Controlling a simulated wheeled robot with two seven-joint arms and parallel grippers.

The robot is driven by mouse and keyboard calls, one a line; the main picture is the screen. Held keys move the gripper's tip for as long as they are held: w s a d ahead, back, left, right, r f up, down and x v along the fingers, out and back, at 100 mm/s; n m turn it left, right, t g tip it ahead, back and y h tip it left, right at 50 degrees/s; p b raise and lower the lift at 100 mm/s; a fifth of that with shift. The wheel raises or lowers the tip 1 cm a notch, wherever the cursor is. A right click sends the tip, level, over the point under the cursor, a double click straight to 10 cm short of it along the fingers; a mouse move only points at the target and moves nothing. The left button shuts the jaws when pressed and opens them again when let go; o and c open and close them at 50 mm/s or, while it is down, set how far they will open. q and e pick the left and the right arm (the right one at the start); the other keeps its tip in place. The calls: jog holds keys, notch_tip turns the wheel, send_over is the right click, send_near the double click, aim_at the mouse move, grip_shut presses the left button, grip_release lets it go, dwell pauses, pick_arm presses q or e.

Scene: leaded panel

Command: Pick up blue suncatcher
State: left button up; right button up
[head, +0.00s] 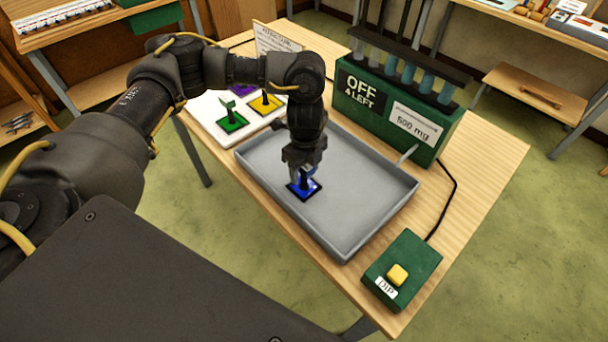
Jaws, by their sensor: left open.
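The blue suncatcher (304,189) is a small blue square with a dark border, lying in the grey tray (357,216) near its left side. My left gripper (304,174) points down right over it, with open fingers around or just above its middle. The fingers hide part of the suncatcher, and I cannot tell whether they touch it. My right gripper is not in view.
Green (231,121), yellow (265,105) and purple (243,90) pieces sit on a white board left of the tray. A green machine (392,105) reading "OFF 4 LEFT" stands behind. A green box with a yellow button (398,275) sits front right.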

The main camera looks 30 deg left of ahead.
pick_arm(q)
jog(key=shift+f, duration=0.65)
jog(key=c, duration=1.2)
jog(key=shift+o, duration=0.2)
jog(key=shift+r, duration=0.1)
jog(key=shift+r, duration=0.55)
jog(key=shift+s+r+b, duration=0.2)
jog(key=shift+r+b, duration=0.45)
jog(key=shift+r, duration=0.6)
jog(key=s+r+b, duration=0.3)
jog(key=s+r, duration=0.6)
jog(key=s, duration=0.4)
jog(key=shift+s+d, duration=0.3)
jog(key=shift+d, duration=0.1)
